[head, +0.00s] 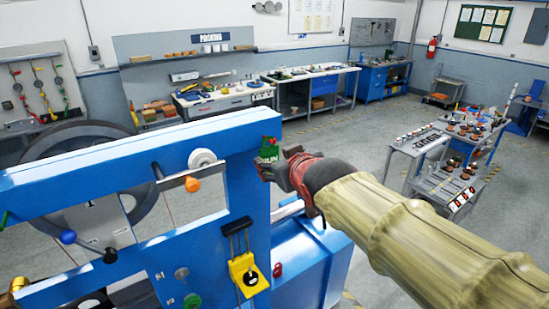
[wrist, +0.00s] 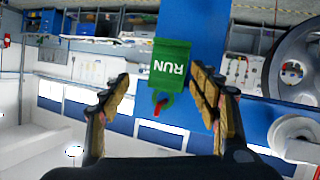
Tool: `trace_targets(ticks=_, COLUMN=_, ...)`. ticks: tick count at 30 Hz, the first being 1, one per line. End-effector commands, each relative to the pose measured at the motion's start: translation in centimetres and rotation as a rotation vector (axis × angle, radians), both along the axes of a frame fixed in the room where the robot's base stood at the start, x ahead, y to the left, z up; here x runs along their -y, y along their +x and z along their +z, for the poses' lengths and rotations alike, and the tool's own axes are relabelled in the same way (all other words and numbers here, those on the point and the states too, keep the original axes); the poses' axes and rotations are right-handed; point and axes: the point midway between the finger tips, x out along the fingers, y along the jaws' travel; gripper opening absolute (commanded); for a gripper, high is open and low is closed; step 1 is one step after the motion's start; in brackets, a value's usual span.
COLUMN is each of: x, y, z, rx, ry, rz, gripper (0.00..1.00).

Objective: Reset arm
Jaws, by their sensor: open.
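My arm reaches in from the lower right of the head view, and my gripper (head: 268,168) is at the right end of the blue machine panel (head: 130,165). In the wrist view my gripper (wrist: 160,85) is open, with its two tan-padded fingers apart. A green tag marked RUN (wrist: 170,65) shows upside down between the fingertips, with clear gaps on both sides. A small red piece (wrist: 161,104) shows at the tag's ring. The green tag (head: 268,147) also shows just above my gripper in the head view. How far the tag is from the fingers I cannot tell.
The panel carries a yellow lock-like block (head: 247,275), a white roller (head: 202,158), an orange knob (head: 193,184) and a blue knob (head: 68,237). A large wheel (head: 85,140) stands behind it. Grey carts (head: 415,148) with parts stand at the right. Open floor lies behind the panel.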

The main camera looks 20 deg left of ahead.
Motion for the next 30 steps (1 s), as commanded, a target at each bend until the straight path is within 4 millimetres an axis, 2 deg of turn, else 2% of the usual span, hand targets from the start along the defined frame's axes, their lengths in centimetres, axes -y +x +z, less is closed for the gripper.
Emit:
trace_targets(ticks=3, x=1.2, y=-2.0, z=1.0, rx=0.002, ry=0.001, rz=0.000, gripper=0.62)
trace_targets(ticks=10, x=2.6, y=-4.3, z=2.1, rx=0.001, ry=0.001, rz=0.000, gripper=0.62)
trace_targets(ticks=13, x=3.0, y=-4.8, z=2.0, rx=-0.010, ry=-0.003, rz=-0.002, gripper=0.62)
trace_targets(ticks=15, x=3.3, y=-5.2, z=1.1, rx=-0.043, ry=-0.017, rz=-0.010, gripper=0.62)
trace_targets(ticks=17, x=3.9, y=-5.8, z=-0.9, rx=-0.097, ry=-0.041, rz=-0.020, gripper=0.62)
trace_targets(ticks=20, x=5.6, y=-8.0, z=-5.5, rx=-0.222, ry=-0.097, rz=-0.041, gripper=0.62)
trace_targets(ticks=24, x=11.0, y=-12.4, z=-13.1, rx=-0.399, ry=-0.157, rz=-0.118, gripper=0.62)
trace_targets(ticks=30, x=19.3, y=-18.2, z=-23.1, rx=-0.592, ry=-0.187, rz=-0.260, gripper=0.62)
